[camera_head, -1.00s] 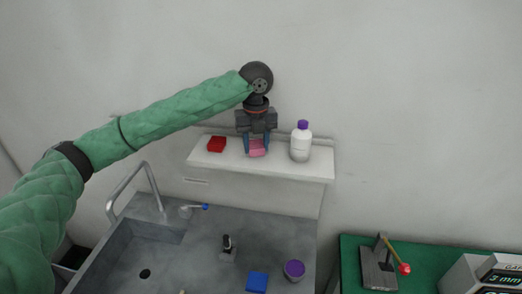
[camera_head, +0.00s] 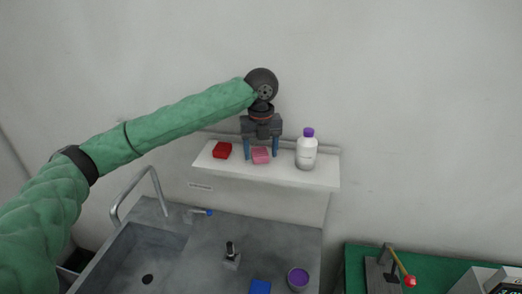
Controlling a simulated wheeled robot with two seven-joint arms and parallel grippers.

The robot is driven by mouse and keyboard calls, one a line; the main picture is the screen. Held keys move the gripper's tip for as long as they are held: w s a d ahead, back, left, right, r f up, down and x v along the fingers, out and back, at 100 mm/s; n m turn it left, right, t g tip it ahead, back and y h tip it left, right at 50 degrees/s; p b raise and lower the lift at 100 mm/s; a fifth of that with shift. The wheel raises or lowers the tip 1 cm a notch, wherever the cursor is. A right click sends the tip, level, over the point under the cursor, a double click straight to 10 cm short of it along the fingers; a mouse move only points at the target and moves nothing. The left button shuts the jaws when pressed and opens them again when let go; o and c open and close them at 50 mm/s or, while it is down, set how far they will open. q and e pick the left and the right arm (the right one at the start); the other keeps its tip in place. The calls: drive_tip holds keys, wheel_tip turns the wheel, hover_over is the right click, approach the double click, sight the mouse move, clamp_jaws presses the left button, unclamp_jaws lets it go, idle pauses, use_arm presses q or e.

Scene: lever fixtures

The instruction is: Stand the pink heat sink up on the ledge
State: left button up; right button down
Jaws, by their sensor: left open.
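The pink heat sink (camera_head: 261,156) rests on the white ledge (camera_head: 318,180) on the wall, between a red block and a white bottle. It is small in the picture, and I cannot tell for sure whether it stands upright or lies flat. My left gripper (camera_head: 260,153) points down over the ledge. It is open, with one blue finger on each side of the heat sink and a gap showing beside it. My right gripper is out of view.
The red block (camera_head: 222,150) is left of the heat sink, and the purple-capped bottle (camera_head: 306,152) stands to the right. Below are a grey sink counter with a faucet (camera_head: 152,182), a blue block (camera_head: 260,287) and a purple cup (camera_head: 298,278). A lever fixture (camera_head: 382,275) is on a green table.

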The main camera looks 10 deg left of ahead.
sight(261, 154)
use_arm(q)
wheel_tip(261, 154, up, 5)
drive_tip(key=p, duration=0.3)
drive_tip(key=shift+d+p, duration=0.1)
drive_tip(key=shift+p, duration=0.2)
wheel_tip(261, 154, up, 7)
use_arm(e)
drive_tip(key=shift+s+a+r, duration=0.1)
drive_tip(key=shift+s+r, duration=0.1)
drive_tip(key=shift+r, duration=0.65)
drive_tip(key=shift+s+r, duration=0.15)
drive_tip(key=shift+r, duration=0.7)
